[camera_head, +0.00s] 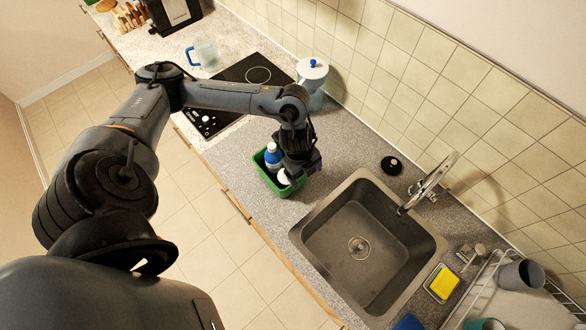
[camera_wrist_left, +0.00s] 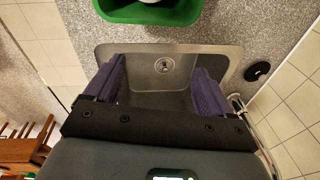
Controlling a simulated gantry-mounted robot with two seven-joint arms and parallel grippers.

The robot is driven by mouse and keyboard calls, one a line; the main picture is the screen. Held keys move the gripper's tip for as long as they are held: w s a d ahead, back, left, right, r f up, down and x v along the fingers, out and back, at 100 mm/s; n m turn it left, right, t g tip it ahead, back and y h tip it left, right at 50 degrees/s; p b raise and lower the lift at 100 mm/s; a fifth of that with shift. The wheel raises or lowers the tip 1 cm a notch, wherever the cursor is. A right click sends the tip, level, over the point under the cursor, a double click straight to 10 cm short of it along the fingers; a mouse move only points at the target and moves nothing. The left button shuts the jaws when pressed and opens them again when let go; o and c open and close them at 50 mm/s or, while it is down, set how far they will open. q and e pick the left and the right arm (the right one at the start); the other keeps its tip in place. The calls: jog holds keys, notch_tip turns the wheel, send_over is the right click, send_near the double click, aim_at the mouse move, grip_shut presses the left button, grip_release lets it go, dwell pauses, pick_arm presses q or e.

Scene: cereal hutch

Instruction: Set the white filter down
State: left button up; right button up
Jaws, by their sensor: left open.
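A small white item (camera_head: 284,177), which looks like the white filter, lies inside the green bin (camera_head: 265,178) on the counter, partly hidden by my gripper. In the left wrist view only a white sliver (camera_wrist_left: 148,1) shows in the green bin (camera_wrist_left: 150,17) at the top edge. My left gripper (camera_head: 308,169) is over the right side of the bin. Its two purple-padded fingers are apart, with nothing between them in the left wrist view (camera_wrist_left: 158,88). I cannot tell whether it touches the bin. My right gripper is not in view.
A blue and white bottle (camera_head: 273,157) stands in the bin. The sink (camera_head: 330,215) is to its right, with a faucet (camera_head: 432,180) and black disc (camera_head: 391,165) behind. A lidded canister (camera_head: 312,85) stands by the wall. A clear jug (camera_head: 205,53) is beyond the hob (camera_head: 235,83).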

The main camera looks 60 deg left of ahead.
pick_arm(q)
jog(key=w+d+r+n+t+h, duration=0.1)
jog(key=d+n+t+h, duration=0.15)
jog(key=d, duration=0.85)
jog(key=w+d+r+n+t+h, duration=0.1)
jog(key=d+r+t, duration=0.15)
jog(key=d, duration=0.85)
jog(key=s+a+f+n+g+y, duration=0.1)
jog(key=s+a+n+y, duration=0.3)
jog(key=s+a+n, duration=0.6)
jog(key=shift+s+f+n+g, duration=0.15)
jog(key=shift+s+n+g, duration=0.7)
jog(key=shift+s, duration=0.3)
jog(key=shift+a, duration=0.1)
